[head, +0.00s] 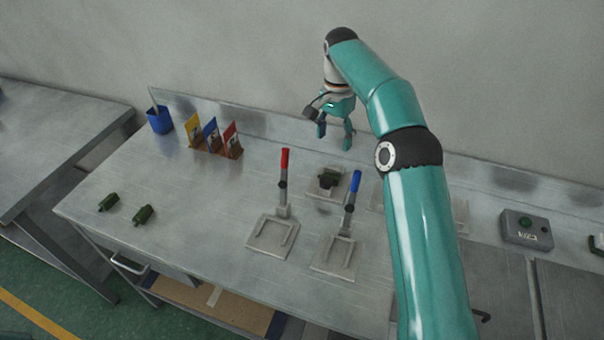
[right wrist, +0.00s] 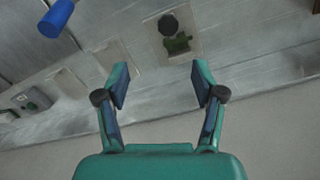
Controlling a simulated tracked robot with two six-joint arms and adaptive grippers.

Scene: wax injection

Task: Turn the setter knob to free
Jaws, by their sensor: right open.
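The dark green setter knob (head: 328,179) sits on a small pale plate near the back of the bench, behind the two levers. It also shows in the right wrist view (right wrist: 178,43), beyond the fingertips, with a dark round part beside it. I cannot read its setting. My right gripper (head: 335,136) is open and empty, above and behind the knob near the wall, with its fingers pointing down. In the right wrist view the spread fingers (right wrist: 161,82) touch nothing. My left gripper is not in view.
A red-handled lever (head: 284,175) and a blue-handled lever (head: 350,195) stand upright in front of the knob. A grey box with a green button (head: 527,229) is at right. Colored cards (head: 212,137), a blue cup (head: 160,120) and two green pieces (head: 143,214) are at left.

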